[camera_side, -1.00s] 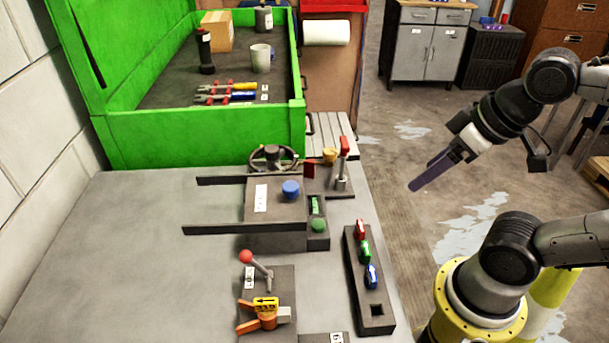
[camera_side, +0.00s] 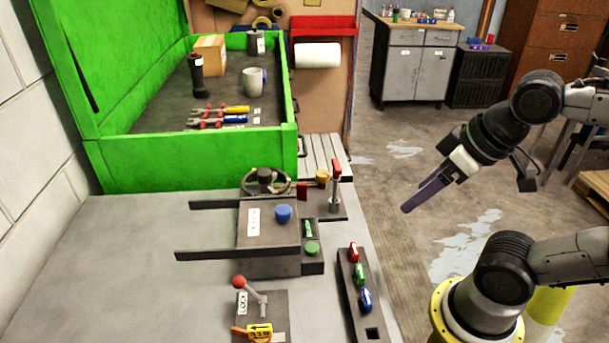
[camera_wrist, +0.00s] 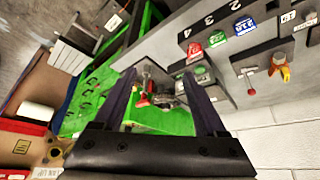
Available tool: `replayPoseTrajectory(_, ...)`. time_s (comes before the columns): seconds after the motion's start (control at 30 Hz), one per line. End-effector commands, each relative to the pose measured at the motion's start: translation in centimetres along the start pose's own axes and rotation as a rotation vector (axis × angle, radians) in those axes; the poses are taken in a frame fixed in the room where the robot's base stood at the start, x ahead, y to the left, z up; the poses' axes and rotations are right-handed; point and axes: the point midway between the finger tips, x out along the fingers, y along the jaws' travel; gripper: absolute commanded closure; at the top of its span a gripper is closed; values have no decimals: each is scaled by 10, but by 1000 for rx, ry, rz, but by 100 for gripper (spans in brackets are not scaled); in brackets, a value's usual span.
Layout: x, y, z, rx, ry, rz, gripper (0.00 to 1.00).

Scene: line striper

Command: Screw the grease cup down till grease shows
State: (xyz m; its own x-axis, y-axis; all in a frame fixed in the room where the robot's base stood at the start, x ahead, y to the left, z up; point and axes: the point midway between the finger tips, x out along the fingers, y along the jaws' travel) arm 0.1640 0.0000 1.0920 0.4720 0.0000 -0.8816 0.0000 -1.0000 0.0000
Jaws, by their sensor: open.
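A small brass-yellow cap (camera_side: 322,177) stands at the back right of the bench, beside the red-handled lever; it may be the grease cup, but it is too small to be sure. A blue round knob (camera_side: 283,213) sits on top of the dark machine block (camera_side: 262,232), and a green round knob (camera_side: 312,248) is at its right front corner. My gripper (camera_side: 408,207) is open and empty, in the air right of the bench, pointing down and left, apart from all of these. In the wrist view its two fingers (camera_wrist: 160,76) stand wide apart. No grease can be made out.
A dark rail with red, green and blue pieces (camera_side: 360,273) lies along the bench's right edge. A red-ball lever (camera_side: 239,282) and orange handle (camera_side: 240,332) are in front. A handwheel (camera_side: 265,181) and green-walled bin (camera_side: 195,163) are behind. The bench's left is clear.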

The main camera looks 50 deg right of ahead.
Motion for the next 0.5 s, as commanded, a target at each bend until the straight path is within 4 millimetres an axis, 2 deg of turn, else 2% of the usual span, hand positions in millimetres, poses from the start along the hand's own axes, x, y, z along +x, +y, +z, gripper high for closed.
replayPoseTrajectory(0.17, 0, 0, 0, -22, -2, 0, 26)
replayPoseTrajectory(0.27, -1, 0, 4, -92, -20, -1, 26)
replayPoseTrajectory(0.37, -16, 0, -10, -209, -11, -1, 26)
replayPoseTrajectory(0.5, -33, 2, -45, -382, -45, -4, 26)
